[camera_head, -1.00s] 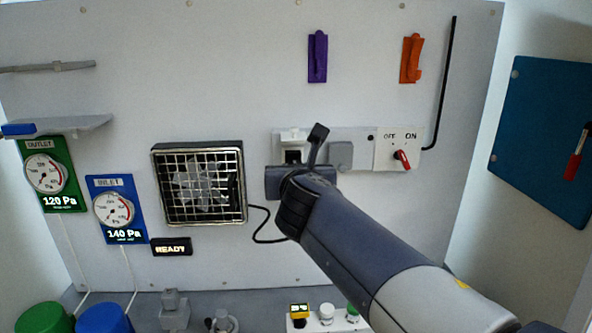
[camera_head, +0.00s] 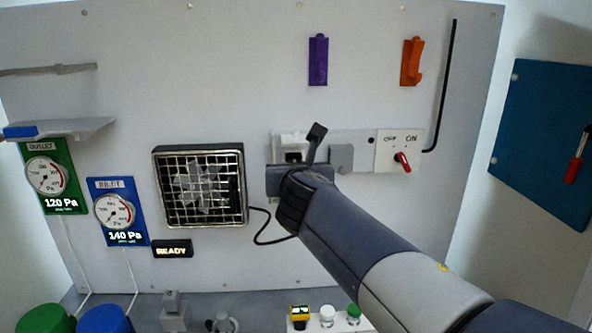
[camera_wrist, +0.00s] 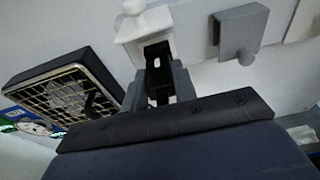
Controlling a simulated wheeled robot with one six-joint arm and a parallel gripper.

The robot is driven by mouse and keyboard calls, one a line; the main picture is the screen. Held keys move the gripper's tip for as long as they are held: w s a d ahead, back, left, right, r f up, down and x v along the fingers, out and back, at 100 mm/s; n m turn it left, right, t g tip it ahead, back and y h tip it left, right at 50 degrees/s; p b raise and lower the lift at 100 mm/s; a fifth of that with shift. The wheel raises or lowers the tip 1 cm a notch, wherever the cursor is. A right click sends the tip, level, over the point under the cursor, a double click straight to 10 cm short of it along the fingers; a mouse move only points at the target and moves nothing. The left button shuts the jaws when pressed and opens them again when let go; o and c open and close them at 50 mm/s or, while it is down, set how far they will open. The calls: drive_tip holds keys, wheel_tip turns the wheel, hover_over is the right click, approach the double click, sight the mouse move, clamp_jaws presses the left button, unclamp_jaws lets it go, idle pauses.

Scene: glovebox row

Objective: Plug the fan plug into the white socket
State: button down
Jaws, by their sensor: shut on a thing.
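The white socket (camera_head: 293,138) is on the back panel, right of the fan (camera_head: 200,187). In the wrist view the socket (camera_wrist: 147,28) is straight ahead of my gripper (camera_wrist: 158,92), with its white hood above a dark opening. My gripper is shut on the dark fan plug (camera_wrist: 157,88), which lies between the fingers and points at the socket. Plug and socket look very close; I cannot tell whether they touch. In the head view my gripper (camera_head: 295,165) is just below the socket, and my wrist hides the plug. The black cable (camera_head: 262,230) loops from the fan toward my gripper.
A grey lidded box (camera_head: 341,158) and an OFF/ON switch (camera_head: 402,160) with a red lever are right of the socket. Purple (camera_head: 318,60) and orange (camera_head: 412,62) holders hang above. A lit READY sign (camera_head: 172,249) is below the fan.

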drive_tip(key=shift+w, duration=0.4)
drive_tip(key=c, duration=1.1)
unclamp_jaws()
drive_tip(key=shift+w, duration=0.1)
drive_tip(key=shift+o, duration=0.2)
drive_tip(key=s+r, duration=0.2)
drive_tip(key=s, duration=0.8)
drive_tip(key=shift+s, duration=0.35)
drive_tip(key=shift+w, duration=0.1)
drive_tip(key=w, duration=0.3)
drive_tip(key=w+f, duration=0.1)
drive_tip(key=w, duration=0.3)
drive_tip(key=w+f, duration=0.1)
drive_tip(key=w, duration=0.2)
drive_tip(key=shift+w, duration=0.3)
drive_tip(key=shift+s, duration=0.3)
drive_tip(key=shift+r, duration=0.1)
